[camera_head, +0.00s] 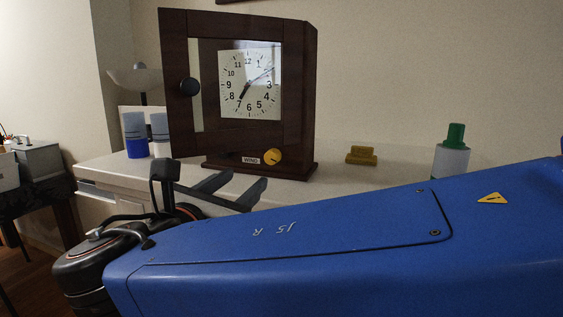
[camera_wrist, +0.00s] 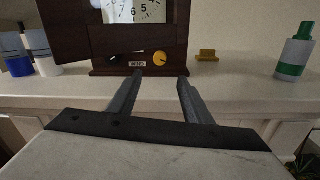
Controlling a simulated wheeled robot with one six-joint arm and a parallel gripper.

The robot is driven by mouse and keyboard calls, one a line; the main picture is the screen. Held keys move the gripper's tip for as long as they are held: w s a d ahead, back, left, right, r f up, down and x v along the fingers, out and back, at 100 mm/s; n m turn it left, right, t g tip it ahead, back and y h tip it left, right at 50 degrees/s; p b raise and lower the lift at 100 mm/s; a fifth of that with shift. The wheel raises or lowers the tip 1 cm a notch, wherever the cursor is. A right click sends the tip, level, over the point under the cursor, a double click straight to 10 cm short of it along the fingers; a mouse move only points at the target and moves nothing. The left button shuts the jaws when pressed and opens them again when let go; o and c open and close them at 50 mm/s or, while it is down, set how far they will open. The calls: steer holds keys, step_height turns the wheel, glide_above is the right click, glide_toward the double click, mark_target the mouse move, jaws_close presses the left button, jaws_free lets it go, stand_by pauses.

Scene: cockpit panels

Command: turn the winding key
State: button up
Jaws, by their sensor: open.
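The winding key is a round yellow knob (camera_head: 273,156) low on the front of a dark wooden clock (camera_head: 302,100), right of a WIND label (camera_head: 250,160). The knob also shows in the wrist view (camera_wrist: 160,58), with a darker mark on its face. My gripper (camera_head: 245,185) is open and empty, in front of the clock and apart from the knob. In the wrist view its two fingers (camera_wrist: 161,78) point toward the clock base, with the knob beyond and between them. Nothing hides the knob in either view.
The clock stands on a pale counter (camera_head: 330,185). A yellow block (camera_head: 361,155) lies right of it, and a green-capped bottle (camera_head: 452,155) stands farther right. Blue-and-white cups (camera_head: 135,140) stand at left.

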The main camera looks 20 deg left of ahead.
mark_target(270, 159)
steer(key=w, duration=1.3)
steer(key=shift+w+d, duration=0.25)
steer(key=c, duration=1.1)
